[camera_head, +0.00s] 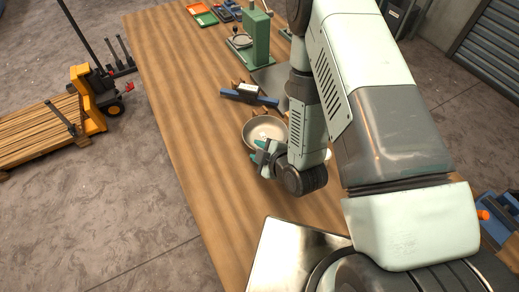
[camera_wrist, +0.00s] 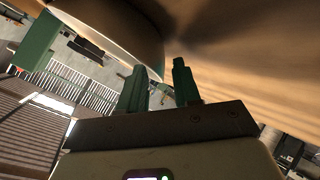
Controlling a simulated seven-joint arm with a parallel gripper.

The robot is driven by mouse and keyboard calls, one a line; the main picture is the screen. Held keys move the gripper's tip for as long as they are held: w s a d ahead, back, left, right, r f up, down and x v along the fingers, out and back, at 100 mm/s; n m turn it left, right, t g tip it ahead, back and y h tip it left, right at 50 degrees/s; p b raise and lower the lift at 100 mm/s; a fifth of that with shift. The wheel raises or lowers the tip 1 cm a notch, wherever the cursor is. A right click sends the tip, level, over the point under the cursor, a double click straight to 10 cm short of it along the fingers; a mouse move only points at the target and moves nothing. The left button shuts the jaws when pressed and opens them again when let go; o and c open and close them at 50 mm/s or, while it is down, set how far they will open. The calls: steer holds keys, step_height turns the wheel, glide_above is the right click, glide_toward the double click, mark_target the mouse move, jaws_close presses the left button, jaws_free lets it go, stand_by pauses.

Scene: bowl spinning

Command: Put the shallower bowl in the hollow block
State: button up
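A pale grey-beige bowl (camera_head: 265,130) sits on the wooden table, just beyond my gripper in the head view. It fills the upper left of the wrist view (camera_wrist: 115,28), with its rim close to the fingertips. My gripper (camera_head: 262,157) is low at the bowl's near edge. In the wrist view its two green fingers (camera_wrist: 158,75) stand apart with a gap between them, and the bowl's edge shows near that gap. I cannot tell whether they touch it. A small pale edge (camera_head: 328,153) shows behind my arm, perhaps another bowl. I cannot make out the hollow block.
A blue and grey vise-like tool (camera_head: 248,94) lies beyond the bowl. A green press (camera_head: 256,38) and several coloured trays (camera_head: 201,13) stand at the far end. The left part of the wooden table (camera_head: 190,110) is clear.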

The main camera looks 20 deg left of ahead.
steer(key=shift+r, duration=0.1)
steer(key=shift+v, duration=2.75)
steer(key=w+d+r+m+t+h, duration=0.1)
steer(key=w+d+r+m+h, duration=0.3)
steer(key=r, duration=0.5)
steer(key=w+d+r+m+h, duration=0.1)
steer(key=w+d+r+m, duration=0.25)
steer(key=w+r, duration=0.35)
steer(key=s+d+r+m+h, duration=0.1)
steer(key=s+d+r+m, duration=0.1)
steer(key=r, duration=0.3)
steer(key=s+d+r+m+h, duration=0.1)
steer(key=s+d+r+m, duration=0.2)
steer(key=r, duration=0.3)
steer(key=s+d+r+m+g+h, duration=0.1)
steer(key=s+d+r+m, duration=0.1)
steer(key=d+r, duration=0.3)
steer(key=shift+s+v, duration=0.2)
steer(key=shift+v, duration=0.9)
steer(key=shift+o, duration=0.4)
steer(key=s+d+r+m+g, duration=0.1)
steer(key=s+r+m, duration=0.4)
steer(key=s, duration=0.7)
steer(key=shift+d+r+h, duration=0.3)
steer(key=shift+d, duration=0.3)
steer(key=shift+s, duration=0.1)
